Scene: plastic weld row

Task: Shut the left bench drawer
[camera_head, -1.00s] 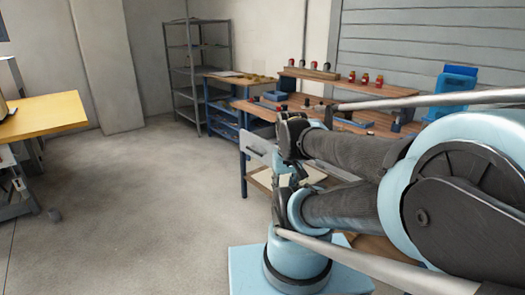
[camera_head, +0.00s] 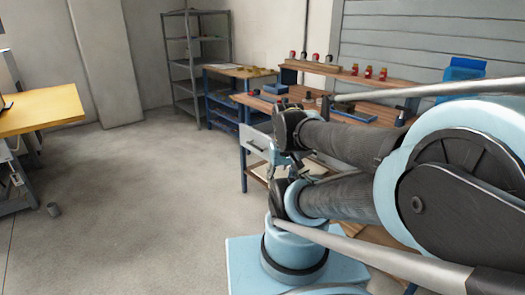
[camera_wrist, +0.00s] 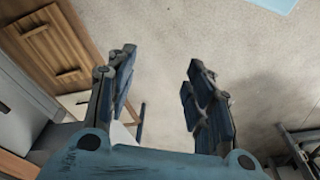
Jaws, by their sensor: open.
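The left bench drawer has a pale grey front (camera_head: 256,143) with a handle, at the near left end of the workbench in the head view. It looks pulled out from under the bench top, and my arm hides its right side. My gripper (camera_wrist: 164,98) is open and empty in the wrist view, its two dark blue fingers apart over bare floor. A pale grey panel (camera_wrist: 18,108) lies left of the fingers, apart from them; I cannot tell if it is the drawer. In the head view the gripper is mostly hidden by the arm, close to the drawer front.
The wooden workbench (camera_head: 262,104) carries blue trays and red jars (camera_head: 368,72). A brown wooden drawer unit (camera_wrist: 48,45) is at upper left in the wrist view. A metal shelf (camera_head: 196,60) stands behind, and a yellow table (camera_head: 45,108) at left.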

